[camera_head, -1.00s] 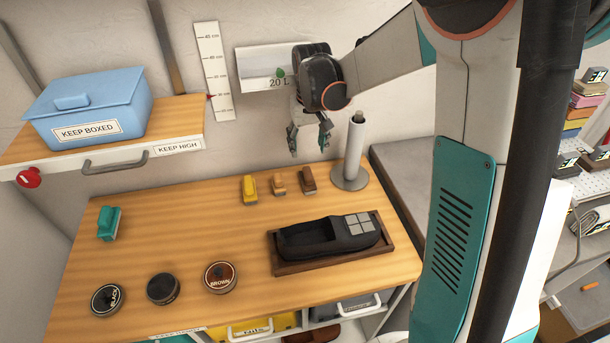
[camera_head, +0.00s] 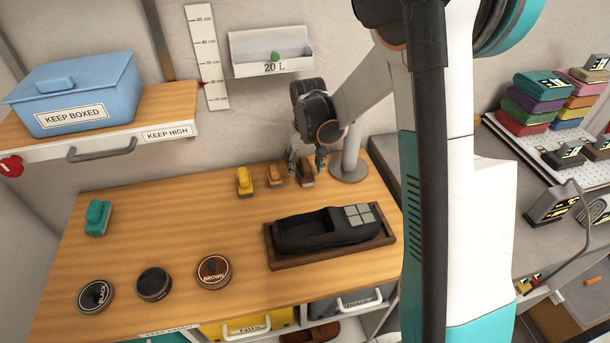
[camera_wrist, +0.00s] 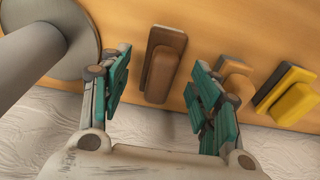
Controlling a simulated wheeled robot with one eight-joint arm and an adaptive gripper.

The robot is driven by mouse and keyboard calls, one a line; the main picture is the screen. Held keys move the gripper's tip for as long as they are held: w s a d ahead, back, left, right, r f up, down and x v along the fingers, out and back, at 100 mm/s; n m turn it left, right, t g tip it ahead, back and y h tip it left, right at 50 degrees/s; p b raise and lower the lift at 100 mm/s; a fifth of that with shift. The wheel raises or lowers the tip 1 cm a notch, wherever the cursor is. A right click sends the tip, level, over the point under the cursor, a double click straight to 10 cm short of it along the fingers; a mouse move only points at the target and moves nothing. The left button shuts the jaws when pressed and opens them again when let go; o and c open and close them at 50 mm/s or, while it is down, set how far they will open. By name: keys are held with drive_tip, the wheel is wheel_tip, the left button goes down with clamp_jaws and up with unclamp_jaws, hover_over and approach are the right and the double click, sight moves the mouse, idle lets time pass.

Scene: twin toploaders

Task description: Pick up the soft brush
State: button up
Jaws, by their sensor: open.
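Three brushes stand in a row at the back of the wooden bench: a yellow one (camera_head: 244,182), a tan one (camera_head: 274,177) and a dark brown one (camera_head: 307,178). A teal brush (camera_head: 97,218) sits apart at the left. I cannot tell from any label which is the soft brush. My gripper (camera_head: 306,164) is open above the brown brush. In the wrist view the brown brush (camera_wrist: 161,73) lies between the spread teal fingers (camera_wrist: 160,85), with a gap on each side. The right finger partly hides the tan brush (camera_wrist: 233,75); the yellow brush (camera_wrist: 290,98) is farther right.
A grey post on a round base (camera_head: 349,170) stands close beside the brown brush. A dark shoe (camera_head: 310,231) lies in a wooden tray (camera_head: 286,264) in front. Several round tins, including a brown one (camera_head: 214,271), sit at front left. A wall shelf holds a blue box (camera_head: 75,92).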

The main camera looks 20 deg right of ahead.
sight(305, 164)
drive_tip(key=shift+w+f, duration=0.15)
drive_tip(key=shift+f, duration=0.75)
drive_tip(key=shift+r, duration=0.1)
drive_tip(key=c, duration=1.2)
drive_tip(key=shift+o, duration=0.2)
drive_tip(key=shift+s+r+p, duration=0.2)
drive_tip(key=shift+r+p, duration=0.1)
drive_tip(key=shift+r, duration=0.15)
wheel_tip(305, 164, up, 11)
drive_tip(key=p, duration=0.4)
drive_tip(key=s+a+p, duration=0.2)
drive_tip(key=s, duration=1.7)
drive_tip(key=shift+s+a+f, duration=0.2)
drive_tip(key=shift+s+a, duration=0.05)
drive_tip(key=shift+s, duration=0.05)
